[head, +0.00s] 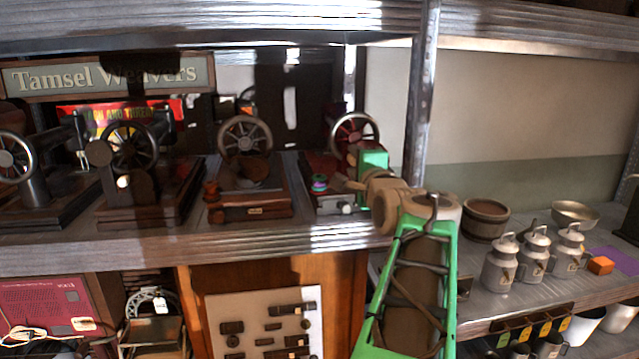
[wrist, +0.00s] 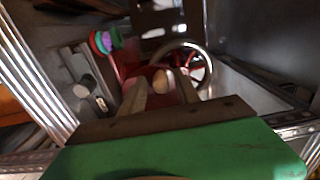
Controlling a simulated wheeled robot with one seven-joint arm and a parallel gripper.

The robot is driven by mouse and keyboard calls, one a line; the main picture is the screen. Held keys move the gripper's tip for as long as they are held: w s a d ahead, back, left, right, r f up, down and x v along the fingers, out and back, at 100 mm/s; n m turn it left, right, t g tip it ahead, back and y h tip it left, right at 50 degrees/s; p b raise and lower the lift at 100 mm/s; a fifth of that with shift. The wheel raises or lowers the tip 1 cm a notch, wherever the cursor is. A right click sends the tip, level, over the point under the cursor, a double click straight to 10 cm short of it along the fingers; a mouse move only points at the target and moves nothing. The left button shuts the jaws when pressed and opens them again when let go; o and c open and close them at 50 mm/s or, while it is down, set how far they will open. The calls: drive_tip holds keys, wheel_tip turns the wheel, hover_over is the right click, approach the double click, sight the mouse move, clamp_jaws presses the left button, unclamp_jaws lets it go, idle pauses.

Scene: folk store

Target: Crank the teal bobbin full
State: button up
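A red winding machine with a spoked metal handwheel (head: 354,131) stands on the shelf, right of the other machines. A small teal bobbin (head: 319,183) with purple on it sits at the machine's left; it also shows at upper left in the wrist view (wrist: 105,41). My gripper (head: 343,184) is in front of the machine, right of the bobbin. In the wrist view its two tan fingers (wrist: 160,92) are apart, with a light rounded crank knob (wrist: 161,79) visible between and beyond them. I see no clear contact with the knob. The wheel (wrist: 190,58) rises just behind it.
Several dark machines, one on a wooden base (head: 250,205), stand to the left. A metal shelf post (head: 421,95) rises close to my arm's right. Milk cans (head: 500,265) and a brown pot (head: 486,219) stand on the right shelf.

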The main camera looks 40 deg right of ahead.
drive_tip(key=shift+o, duration=0.9)
drive_tip(key=b+v, duration=0.3)
drive_tip(key=v, duration=0.6)
